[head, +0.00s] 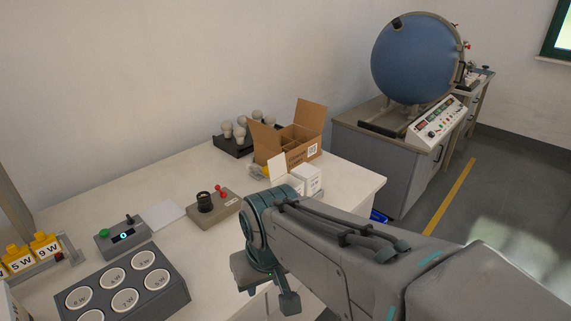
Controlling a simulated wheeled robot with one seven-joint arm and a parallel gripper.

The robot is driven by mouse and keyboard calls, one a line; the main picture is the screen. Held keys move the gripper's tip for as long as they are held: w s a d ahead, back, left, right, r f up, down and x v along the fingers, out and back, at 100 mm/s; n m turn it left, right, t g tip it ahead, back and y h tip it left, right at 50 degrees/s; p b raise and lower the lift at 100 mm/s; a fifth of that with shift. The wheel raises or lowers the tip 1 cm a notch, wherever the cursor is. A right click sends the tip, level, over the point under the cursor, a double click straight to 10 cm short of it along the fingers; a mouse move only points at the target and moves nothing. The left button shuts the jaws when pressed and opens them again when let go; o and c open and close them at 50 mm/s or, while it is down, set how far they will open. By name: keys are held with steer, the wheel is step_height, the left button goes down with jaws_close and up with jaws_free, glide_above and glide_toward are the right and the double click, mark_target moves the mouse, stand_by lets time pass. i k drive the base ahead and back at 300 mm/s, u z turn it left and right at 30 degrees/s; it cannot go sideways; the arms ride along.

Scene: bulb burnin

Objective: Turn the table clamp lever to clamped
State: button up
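I cannot make out a table clamp lever for certain in the head view. My arm reaches in from the lower right over the front edge of the white table (345,187). Its end (268,282) hangs down by that edge.
A grey tray (155,257) with several round labelled sockets stands front left, near a small display box (110,243). A black-socketed box (228,206), an open carton (311,117) and a bulb rack (232,148) stand farther back. A blue sphere (415,60) stands on a grey cabinet (384,155).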

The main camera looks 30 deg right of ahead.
mark_target(265, 172)
steer(key=z, duration=0.7)
steer(key=k, duration=0.95)
steer(key=z, duration=0.9)
steer(key=i, duration=1.85)
steer(key=u, duration=1.35)
steer(key=i, duration=0.4)
steer(key=u, duration=0.5)
